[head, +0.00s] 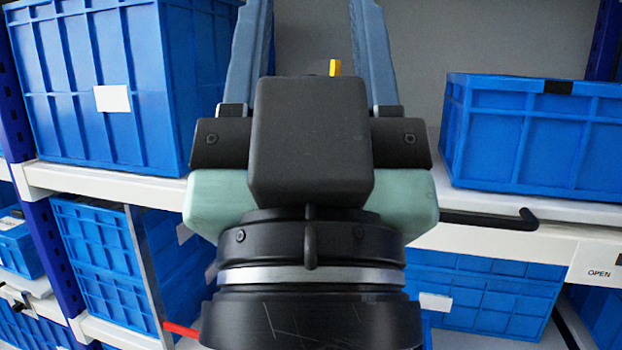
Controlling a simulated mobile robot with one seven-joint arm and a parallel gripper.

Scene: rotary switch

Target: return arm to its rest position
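My gripper (311,12) fills the middle of the head view, seen from behind with its fingers pointing up and away. The two blue-grey fingers are wide apart, and their tips run out of the top edge of the picture. I see nothing held between them. A small yellow-orange piece (334,67) shows in the gap, beyond the black gripper body; most of it is hidden, so I cannot tell what it belongs to. No rotary switch can be clearly made out.
Blue crates stand on white shelves at the left (110,85) and right (540,135), with more on the lower levels. A black hooked rod (490,217) juts out right of my gripper. An "OPEN" label (598,272) is at the right. A red bar (181,329) shows low left.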

